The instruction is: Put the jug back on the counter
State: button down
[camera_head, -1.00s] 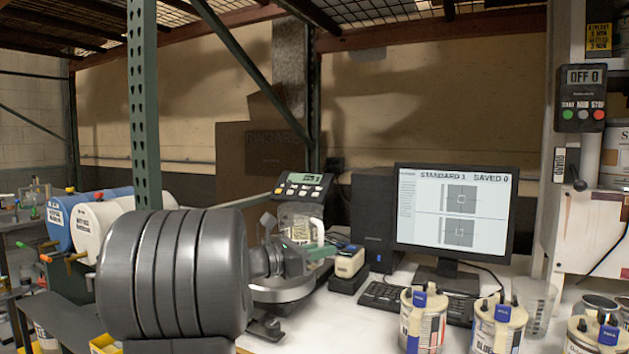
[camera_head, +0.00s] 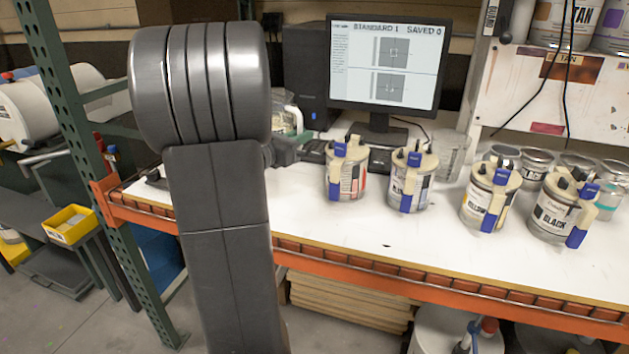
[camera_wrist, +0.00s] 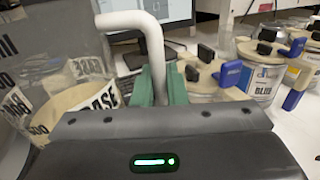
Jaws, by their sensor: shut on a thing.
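My gripper (camera_wrist: 161,88) shows in the wrist view with its green fingers shut on the white handle (camera_wrist: 135,20) of the jug. The jug (camera_wrist: 75,98) is clear, with dark lettering and a cream-coloured content, and stands out to the left of the fingers. In the head view the jug (camera_head: 289,116) is partly hidden behind my arm, in front of the computer tower. The white counter (camera_head: 370,240) runs below and to the right. Whether the jug's bottom touches the counter cannot be seen.
Several lidded cans with blue clips stand along the counter, the nearest to my gripper being a red-labelled can (camera_head: 346,176). An empty clear cup (camera_head: 452,155) is farther right. The counter's front strip is bare.

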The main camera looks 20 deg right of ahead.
notch_tip(320, 180, down, 10)
jog(key=shift+f+b, duration=0.1)
jog(key=shift+b, duration=0.35)
jog(key=c, duration=1.9)
grip_release()
jog(key=shift+f, duration=0.15)
jog(key=o, duration=0.4)
jog(key=shift+o, duration=0.2)
jog(key=shift+r, duration=0.3)
jog(key=v, duration=1.2)
jog(key=shift+f+b, duration=0.15)
jog(key=shift+b, duration=0.15)
